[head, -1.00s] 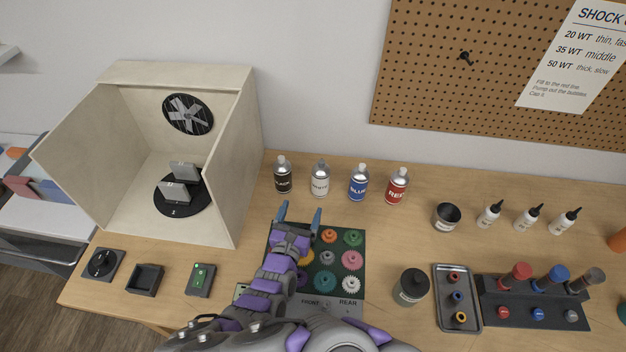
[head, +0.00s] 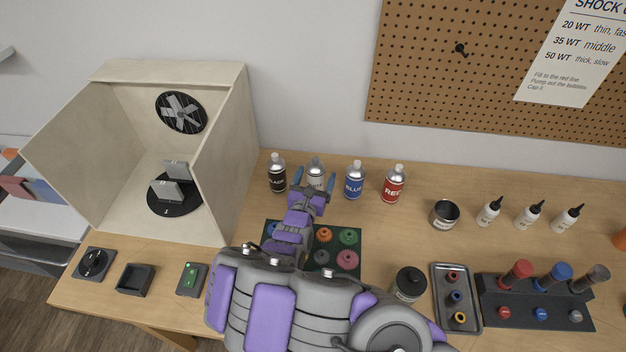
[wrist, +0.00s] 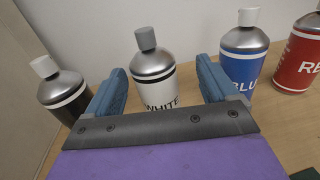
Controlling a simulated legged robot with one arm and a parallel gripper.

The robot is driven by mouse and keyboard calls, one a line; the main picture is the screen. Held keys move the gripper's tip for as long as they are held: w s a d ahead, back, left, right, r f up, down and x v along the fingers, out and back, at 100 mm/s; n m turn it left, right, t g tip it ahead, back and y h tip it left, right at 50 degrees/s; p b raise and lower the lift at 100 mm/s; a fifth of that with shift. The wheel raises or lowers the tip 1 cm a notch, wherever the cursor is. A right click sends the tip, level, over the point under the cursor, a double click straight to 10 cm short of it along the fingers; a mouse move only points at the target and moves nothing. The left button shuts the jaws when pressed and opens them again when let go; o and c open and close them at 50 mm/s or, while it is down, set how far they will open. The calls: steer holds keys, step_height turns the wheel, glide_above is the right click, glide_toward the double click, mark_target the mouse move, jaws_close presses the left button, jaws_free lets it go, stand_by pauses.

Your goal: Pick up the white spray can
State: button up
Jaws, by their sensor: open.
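The white spray can (head: 315,168) stands upright in the row of cans at the back of the bench, between the black and blue cans. My gripper hides its lower part in the head view. In the wrist view the white can (wrist: 155,85) shows its grey cap and WHITE label, between and beyond my two blue fingers. My gripper (head: 315,181) is open and empty, its fingertips reaching toward the can. In the wrist view my gripper (wrist: 160,85) has one finger to each side of the can. I cannot tell whether either finger touches it.
The black can (head: 277,174) stands close on the left, near the left finger in the wrist view. The blue can (head: 354,182) and red can (head: 393,185) stand to the right. A spray booth (head: 225,150) is at left. A green gear mat (head: 345,262) lies below my arm.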

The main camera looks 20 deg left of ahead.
mark_target(320, 164)
steer(key=shift+w+d+r, duration=0.1)
steer(key=shift+w+d, duration=0.1)
steer(key=shift+d, duration=0.15)
steer(key=shift+w+r, duration=0.1)
steer(key=shift+w, duration=0.3)
steer(key=w+a, duration=0.1)
steer(key=w+a+b, duration=0.1)
steer(key=w+a, duration=0.1)
steer(key=w, duration=0.1)
steer(key=shift+a+f+b, duration=0.1)
steer(key=shift+f+b, duration=0.15)
steer(key=shift+b, duration=0.05)
steer(key=shift+d+r, duration=0.2)
steer(key=shift+d, duration=0.35)
steer(key=shift+d+r, duration=0.15)
steer(key=shift+d, duration=0.35)
steer(key=shift+c, duration=1.1)
steer(key=shift+s+a+f, duration=0.1)
steer(key=shift+a+f, duration=0.15)
steer(key=shift+a, duration=0.55)
steer(key=c, duration=0.8)
steer(key=shift+d, duration=0.1)
steer(key=shift+c, duration=0.6)
steer(key=shift+d+r, duration=0.2)
steer(key=shift+d, duration=0.25)
